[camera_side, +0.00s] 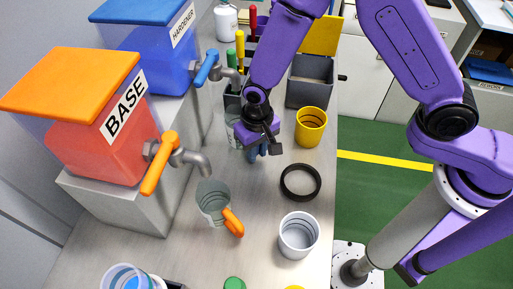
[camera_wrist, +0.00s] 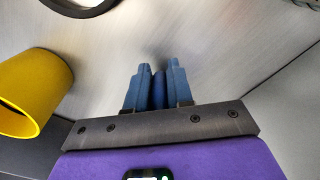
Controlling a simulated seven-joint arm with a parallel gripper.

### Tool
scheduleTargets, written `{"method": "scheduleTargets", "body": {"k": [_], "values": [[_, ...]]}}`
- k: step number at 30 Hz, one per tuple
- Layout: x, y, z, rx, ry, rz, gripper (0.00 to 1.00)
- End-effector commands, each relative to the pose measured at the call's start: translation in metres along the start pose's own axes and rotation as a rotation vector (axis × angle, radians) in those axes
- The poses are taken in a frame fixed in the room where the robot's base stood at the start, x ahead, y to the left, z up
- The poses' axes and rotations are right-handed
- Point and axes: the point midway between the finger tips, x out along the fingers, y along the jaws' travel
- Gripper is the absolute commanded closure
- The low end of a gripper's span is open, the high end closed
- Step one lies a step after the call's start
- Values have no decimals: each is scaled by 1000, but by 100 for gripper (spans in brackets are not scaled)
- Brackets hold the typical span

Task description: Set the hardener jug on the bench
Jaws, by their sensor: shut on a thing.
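The hardener jug (camera_side: 234,136) is a clear jug with a blue handle, mostly hidden behind my gripper in the side view. It is near the blue tap of the hardener tank. My gripper (camera_side: 258,150) is shut on its handle. In the wrist view, the dark blue handle (camera_wrist: 158,88) shows between the two fingers, and the jug body is out of sight. I cannot tell whether the jug's base touches the bench (camera_side: 265,225).
A clear jug with an orange handle (camera_side: 213,198) stands in front of the base tank (camera_side: 100,140). The hardener tank (camera_side: 150,55) is behind. A yellow cup (camera_side: 310,127), a black ring (camera_side: 300,182) and a white cup (camera_side: 298,236) stand to the right. Bare bench lies between them.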

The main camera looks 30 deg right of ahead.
Motion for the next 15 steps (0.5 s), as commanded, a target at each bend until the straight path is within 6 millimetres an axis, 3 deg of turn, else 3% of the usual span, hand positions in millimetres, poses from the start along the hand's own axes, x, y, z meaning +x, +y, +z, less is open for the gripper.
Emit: {"method": "scheduleTargets", "body": {"k": [2, 3, 4, 15], "values": [[2, 0, 0, 0, 0, 0, 100], [2, 0, 0, 0, 0, 0, 66], [2, 0, 0, 0, 0, 0, 56], [-1, 0, 0, 0, 0, 0, 53]]}}
